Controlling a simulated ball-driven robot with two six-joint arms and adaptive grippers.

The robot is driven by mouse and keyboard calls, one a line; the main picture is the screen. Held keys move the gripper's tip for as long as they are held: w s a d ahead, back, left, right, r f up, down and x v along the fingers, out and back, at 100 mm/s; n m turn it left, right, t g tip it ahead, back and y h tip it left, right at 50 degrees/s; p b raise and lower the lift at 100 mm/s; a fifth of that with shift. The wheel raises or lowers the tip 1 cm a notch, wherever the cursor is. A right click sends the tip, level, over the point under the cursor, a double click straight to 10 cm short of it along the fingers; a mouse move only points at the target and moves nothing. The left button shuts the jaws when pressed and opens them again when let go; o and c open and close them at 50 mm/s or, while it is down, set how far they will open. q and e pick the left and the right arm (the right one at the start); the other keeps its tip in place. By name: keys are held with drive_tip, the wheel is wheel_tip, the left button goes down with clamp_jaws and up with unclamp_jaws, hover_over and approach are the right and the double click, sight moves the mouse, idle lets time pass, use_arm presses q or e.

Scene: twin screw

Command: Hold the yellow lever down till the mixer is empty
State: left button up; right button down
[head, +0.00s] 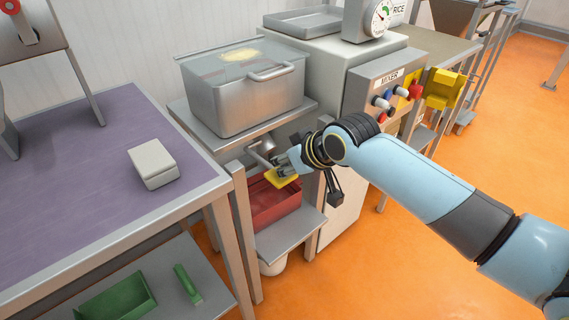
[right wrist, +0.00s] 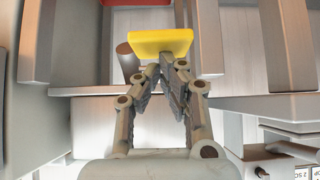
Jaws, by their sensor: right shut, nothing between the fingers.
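The mixer (head: 245,95) is a steel tub with a clear lid at the back centre, with some yellow contents showing under the lid. A grey spout (head: 262,152) comes out below it. The yellow lever (head: 281,179) is beside the spout, above a red crate (head: 274,203); it also shows in the right wrist view (right wrist: 160,43). My right gripper (head: 287,167) is shut and empty, its fingertips at the lever's edge in the right wrist view (right wrist: 172,68). Whether they touch it I cannot tell. My left gripper is not in view.
A control panel (head: 385,90) labelled MIXER stands to the right with coloured knobs. A purple-topped table (head: 80,180) on the left carries a grey box (head: 152,163). A green bin (head: 118,297) sits on its lower shelf. The orange floor is clear at front right.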

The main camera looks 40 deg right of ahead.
use_arm(q)
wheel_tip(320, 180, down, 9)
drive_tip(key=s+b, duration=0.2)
drive_tip(key=b, duration=0.6)
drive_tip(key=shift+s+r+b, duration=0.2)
drive_tip(key=shift+b, duration=0.1)
use_arm(e)
wheel_tip(320, 180, down, 8)
drive_tip(key=t, duration=0.4)
drive_tip(key=shift+s+r, duration=0.25)
drive_tip(key=shift+s, duration=0.2)
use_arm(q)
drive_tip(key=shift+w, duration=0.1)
use_arm(e)
drive_tip(key=shift+s+f, duration=0.15)
drive_tip(key=shift+f, duration=0.05)
drive_tip(key=shift+w+r, duration=0.2)
idle(4.8)
